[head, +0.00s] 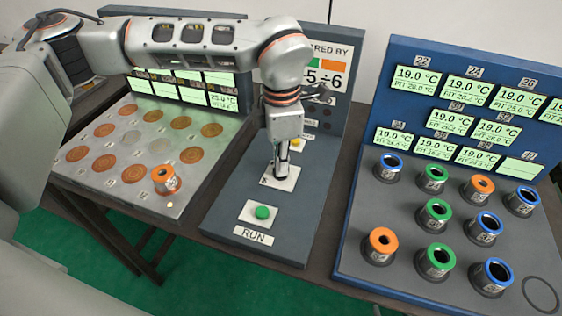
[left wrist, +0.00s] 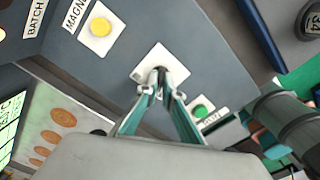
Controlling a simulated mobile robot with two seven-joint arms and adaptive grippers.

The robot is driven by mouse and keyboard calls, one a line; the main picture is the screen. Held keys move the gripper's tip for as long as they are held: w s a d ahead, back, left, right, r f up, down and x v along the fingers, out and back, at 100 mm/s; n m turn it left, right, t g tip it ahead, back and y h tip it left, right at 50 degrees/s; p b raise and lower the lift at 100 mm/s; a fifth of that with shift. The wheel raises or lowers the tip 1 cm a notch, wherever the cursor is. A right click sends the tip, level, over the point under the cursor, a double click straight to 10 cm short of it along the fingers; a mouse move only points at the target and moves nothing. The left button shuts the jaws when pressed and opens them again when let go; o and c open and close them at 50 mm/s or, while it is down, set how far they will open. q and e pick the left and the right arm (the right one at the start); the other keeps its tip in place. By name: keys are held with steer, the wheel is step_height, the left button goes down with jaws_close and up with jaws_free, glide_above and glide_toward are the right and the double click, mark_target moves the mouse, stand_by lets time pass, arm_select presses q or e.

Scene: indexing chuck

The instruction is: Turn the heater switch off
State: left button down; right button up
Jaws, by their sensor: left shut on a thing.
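The heater switch sits on a small white plate (head: 292,184) in the middle of the grey centre panel, behind the green RUN button (head: 262,212). My left gripper (head: 281,174) points down onto this plate and hides most of the switch. In the left wrist view my left gripper (left wrist: 160,78) has its fingertips together over the white plate (left wrist: 151,60), shut on the switch's lever. The lever itself is almost hidden, so I cannot tell its position. My right gripper is not in view.
A yellow button (left wrist: 101,27) lies farther back on the panel. A metal plate (head: 85,180) with copper discs and an orange-topped cylinder (head: 166,182) stands at left. A blue-edged board (head: 420,240) with several ringed cylinders and green temperature displays (head: 417,80) stands at right.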

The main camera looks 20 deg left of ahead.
arm_select(q)
steer(key=c, duration=2.2)
jaws_free()
steer(key=shift+r, duration=0.1)
step_height(320, 180, up, 12)
steer(key=shift+f, duration=0.1)
